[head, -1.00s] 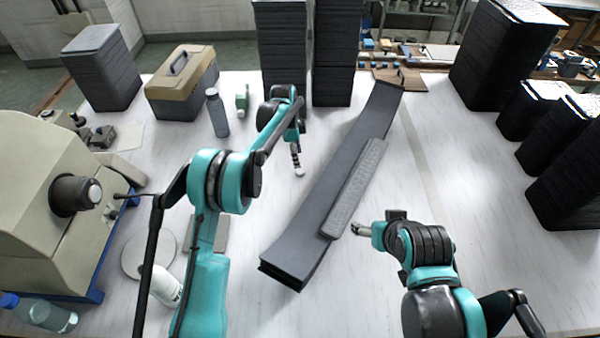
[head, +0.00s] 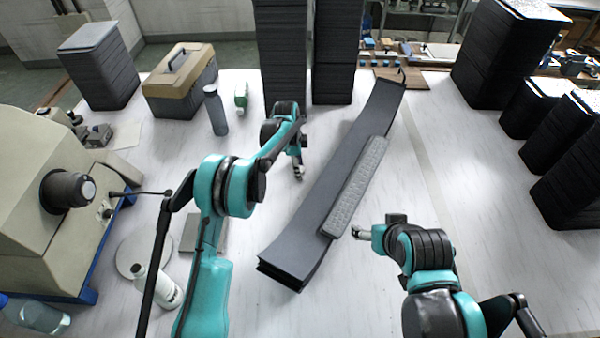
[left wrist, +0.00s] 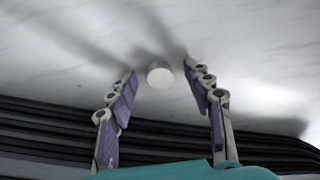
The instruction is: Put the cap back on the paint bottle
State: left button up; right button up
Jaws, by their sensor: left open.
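A small round white cap (left wrist: 160,74) lies on the white tabletop in the left wrist view. My left gripper (left wrist: 158,85) is open, its two purple-padded fingers on either side of the cap with a gap at each side. In the head view my left gripper (head: 299,174) is low over the table, left of the dark curved panels, and I cannot make out the cap there. A white bottle (head: 163,288), likely the paint bottle, stands at the lower left, partly behind my left arm. My right gripper (head: 362,232) is at the right; its fingers are too small to judge.
Dark curved panels (head: 290,258) with a grey textured strip (head: 355,187) run across the middle. A beige machine (head: 40,190) stands at left. A toolbox (head: 180,85), grey bottle (head: 216,112) and panel stacks (head: 335,50) line the back.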

pick_arm(q)
jog(key=shift+r, duration=0.1)
jog(key=c, duration=0.8)
jog(key=shift+c, duration=0.2)
jog(key=shift+r, duration=0.1)
jog(key=shift+r, duration=0.25)
notch_tip(320, 180, up, 4)
jog(key=shift+f+p, duration=0.1)
jog(key=shift+p, duration=0.85)
jog(key=s+d+r+p, duration=0.1)
jog(key=s+d+r, duration=0.1)
jog(key=s, duration=0.1)
jog(key=s+d+r+p, duration=0.1)
jog(key=s+d+r, duration=0.1)
jog(key=s, duration=0.1)
jog(key=s+d+r, duration=0.2)
jog(key=s, duration=0.2)
jog(key=shift+r+p, duration=0.25)
jog(key=shift+p, duration=0.15)
